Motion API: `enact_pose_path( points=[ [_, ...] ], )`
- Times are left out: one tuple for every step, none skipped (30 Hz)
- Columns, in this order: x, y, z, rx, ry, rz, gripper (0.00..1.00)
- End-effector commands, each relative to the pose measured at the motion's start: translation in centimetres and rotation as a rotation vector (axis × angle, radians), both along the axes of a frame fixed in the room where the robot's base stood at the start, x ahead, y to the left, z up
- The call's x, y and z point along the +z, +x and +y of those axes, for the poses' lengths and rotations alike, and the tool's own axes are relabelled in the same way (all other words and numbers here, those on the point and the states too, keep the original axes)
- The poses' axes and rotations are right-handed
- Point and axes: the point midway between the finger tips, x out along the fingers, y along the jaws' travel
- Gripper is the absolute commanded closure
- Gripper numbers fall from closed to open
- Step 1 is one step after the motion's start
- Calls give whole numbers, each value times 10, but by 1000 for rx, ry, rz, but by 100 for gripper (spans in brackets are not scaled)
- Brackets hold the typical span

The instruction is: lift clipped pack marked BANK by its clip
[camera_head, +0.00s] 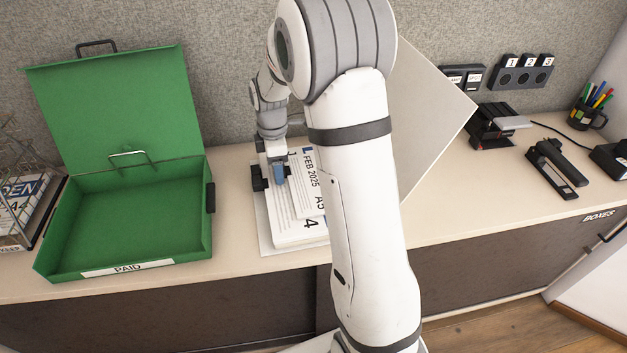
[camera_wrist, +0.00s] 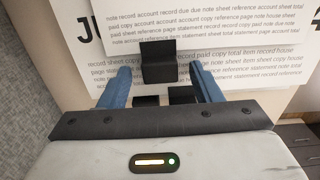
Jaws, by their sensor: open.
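Overlapping packs of printed white paper (camera_head: 290,227) lie on the counter, right of the green box. "FEB 2025", "A5" and "4" can be read in the head view; no BANK mark is legible. My gripper (camera_head: 277,172) is over the left part of the papers, with one blue finger showing. In the wrist view a black clip (camera_wrist: 158,62) grips the upper printed sheet (camera_wrist: 220,38). My open gripper (camera_wrist: 160,72) has one blue finger on each side of it, with gaps. Two more black pieces show lower between the fingers; I cannot tell what they are.
An open green box (camera_head: 130,225) marked PAID stands left, its lid raised. A wire rack (camera_head: 22,205) is at far left. A large pale panel (camera_head: 430,120) leans right of my arm. Hole punch (camera_head: 492,125), stapler (camera_head: 555,168) and pen cup (camera_head: 588,115) stand right.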

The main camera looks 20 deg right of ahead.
Motion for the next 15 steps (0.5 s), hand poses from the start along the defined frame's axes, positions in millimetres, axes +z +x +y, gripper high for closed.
enact_pose_path(
  points=[
    [0,0,0,0,0,0,42],
    [0,0,0,0,0,0,42],
    [0,0,0,0,0,0,43],
    [0,0,0,0,0,0,45],
    [0,0,0,0,0,0,48],
    [0,0,0,0,0,0,51],
    [0,0,0,0,0,0,53],
    [0,0,0,0,0,0,56],
    [0,0,0,0,0,0,59],
    [0,0,0,0,0,0,61],
    [0,0,1,1,0,0,64],
    [0,0,1,1,0,0,67],
    [0,0,1,1,0,0,70],
    [0,0,1,1,0,0,72],
    [0,0,1,1,0,0,75]
  ],
)
